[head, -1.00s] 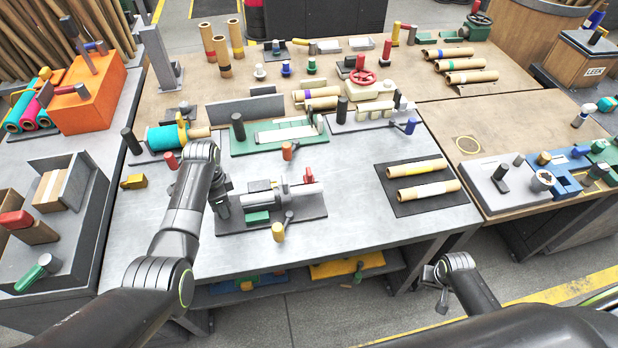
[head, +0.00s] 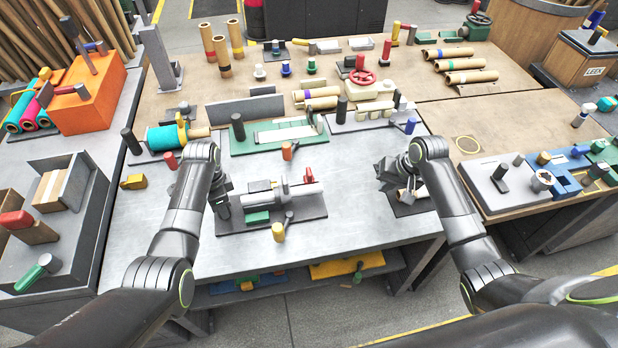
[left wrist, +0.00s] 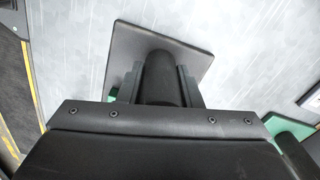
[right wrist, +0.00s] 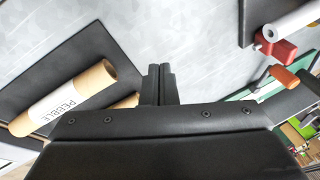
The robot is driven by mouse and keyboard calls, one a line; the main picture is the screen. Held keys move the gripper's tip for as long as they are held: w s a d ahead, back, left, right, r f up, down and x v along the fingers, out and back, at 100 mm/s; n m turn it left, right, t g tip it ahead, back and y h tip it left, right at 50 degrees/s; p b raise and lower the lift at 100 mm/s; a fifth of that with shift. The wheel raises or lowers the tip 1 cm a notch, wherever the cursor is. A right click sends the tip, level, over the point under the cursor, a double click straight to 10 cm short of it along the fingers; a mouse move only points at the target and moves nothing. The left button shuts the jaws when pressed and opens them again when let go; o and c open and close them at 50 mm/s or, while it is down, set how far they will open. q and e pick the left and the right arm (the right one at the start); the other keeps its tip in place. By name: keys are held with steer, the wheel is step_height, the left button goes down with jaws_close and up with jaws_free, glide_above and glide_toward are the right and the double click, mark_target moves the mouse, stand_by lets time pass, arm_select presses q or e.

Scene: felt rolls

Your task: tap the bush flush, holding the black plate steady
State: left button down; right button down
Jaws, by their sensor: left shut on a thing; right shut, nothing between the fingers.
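The black plate (head: 312,212) lies on the grey bench, left of centre in the head view, with a grey horizontal cylinder (head: 300,194), a red part and a green block on it. I cannot tell which part is the bush. My left gripper (head: 222,206) is at the plate's left side, shut on an upright black post (left wrist: 160,78); the dark plate (left wrist: 135,42) shows beneath it in the left wrist view. My right gripper (right wrist: 159,72) is shut and empty. In the head view it is above the rolls at the right, apart from the black plate.
A kraft roll labelled PEBBLE (right wrist: 65,98) lies on a dark mat below my right gripper. A green fixture (head: 238,148) stands behind the black plate. Bare bench (head: 345,165) lies between plate and rolls.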

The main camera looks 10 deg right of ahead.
mark_target(309, 178)
steer(key=w+a+r+n+y, duration=0.1)
steer(key=w+a+r, duration=0.15)
steer(key=a, duration=0.25)
steer(key=w+a+r+n+t, duration=0.1)
steer(key=w+a+r, duration=0.1)
steer(key=w+a, duration=0.25)
steer(key=w+a+r+n+y, duration=0.1)
steer(key=w+a+r, duration=0.1)
steer(key=a, duration=0.3)
arm_select(q)
steer(key=shift+a, duration=0.1)
arm_select(e)
steer(key=shift+w+a+f, duration=0.1)
steer(key=shift+a+f, duration=0.05)
steer(key=shift+f, duration=2)
steer(key=shift+w+a+f, duration=0.1)
steer(key=shift+f, duration=2.05)
steer(key=a, duration=0.7)
steer(key=shift+a, duration=0.1)
steer(key=shift+d, duration=0.4)
arm_select(q)
steer(key=shift+f, duration=0.1)
arm_select(e)
step_height(309, 178, up, 7)
arm_select(q)
jaws_free()
